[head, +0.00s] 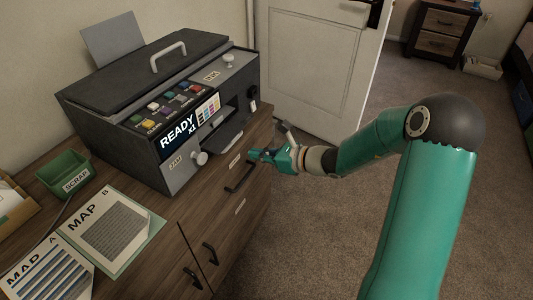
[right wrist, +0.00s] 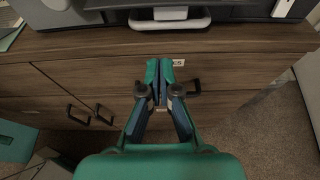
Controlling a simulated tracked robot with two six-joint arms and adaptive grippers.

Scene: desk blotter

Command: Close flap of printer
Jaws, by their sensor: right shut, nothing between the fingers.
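The printer (head: 150,105) is a dark box at the back of the wooden cabinet, with a handled lid lying flat on top. Its front has a lit READY screen, a grey JAM panel (head: 185,172) with a round knob, and a dark opening. A grey flap-like ledge (head: 222,143) juts out below the opening; it also shows at the top of the right wrist view (right wrist: 170,22). My right gripper (head: 252,155) is shut and empty, in front of and below this ledge, close to the drawer fronts. Its fingertips (right wrist: 160,66) touch nothing that I can make out. My left gripper is not in view.
A green SCRAP bin (head: 65,173) and map sheets (head: 112,228) lie left of the printer. The drawers have dark handles (head: 239,178) that stick out near my right gripper. A white door (head: 315,65) stands behind; the carpet (head: 310,230) on the right is clear.

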